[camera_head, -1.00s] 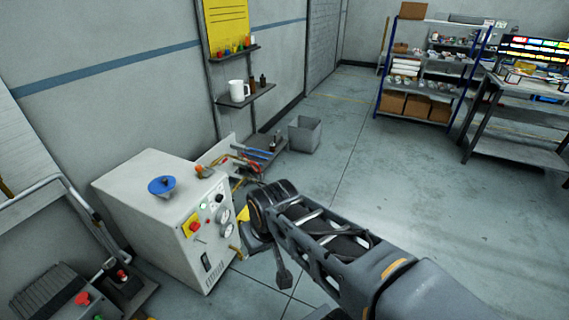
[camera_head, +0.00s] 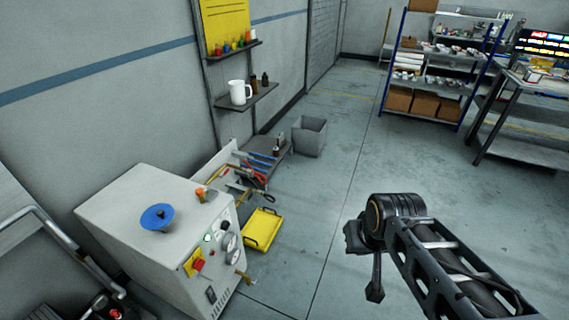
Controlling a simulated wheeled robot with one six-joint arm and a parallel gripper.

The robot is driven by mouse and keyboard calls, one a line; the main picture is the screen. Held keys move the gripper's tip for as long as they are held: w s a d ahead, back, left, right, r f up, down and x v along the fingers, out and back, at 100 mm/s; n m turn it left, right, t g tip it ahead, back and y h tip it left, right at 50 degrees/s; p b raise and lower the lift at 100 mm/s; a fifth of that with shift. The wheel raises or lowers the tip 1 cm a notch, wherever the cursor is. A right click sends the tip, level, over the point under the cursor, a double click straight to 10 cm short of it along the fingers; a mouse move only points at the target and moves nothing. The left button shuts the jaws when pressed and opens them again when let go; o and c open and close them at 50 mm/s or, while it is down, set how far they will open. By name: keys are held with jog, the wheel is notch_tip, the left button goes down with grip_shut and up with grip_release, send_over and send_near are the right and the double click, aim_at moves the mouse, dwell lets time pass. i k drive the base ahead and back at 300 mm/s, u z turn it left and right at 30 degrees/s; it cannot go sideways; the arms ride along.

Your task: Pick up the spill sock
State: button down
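I cannot pick out a spill sock for certain in the head view. My arm reaches in from the lower right, over bare floor. A narrow dark part (camera_head: 375,284) hangs below its rounded joint and may be the gripper end. Its fingers cannot be made out, and nothing is seen held there. A yellow tray (camera_head: 262,229) lies on the floor beside the white machine, left of my arm and apart from it.
The white machine (camera_head: 150,196) with a blue disc on top stands at left. Tools lie on a low shelf behind it. A grey bin (camera_head: 310,138) stands by the wall. A blue-framed rack (camera_head: 390,62) and a bench (camera_head: 520,152) stand at right. The middle floor is clear.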

aim_at(244, 165)
jog(key=z, duration=0.35)
jog(key=i, duration=0.7)
jog(key=u, duration=0.45)
jog(key=i, duration=0.6)
jog(key=z, duration=0.45)
jog(key=i, duration=3.15)
jog(key=u, duration=3.45)
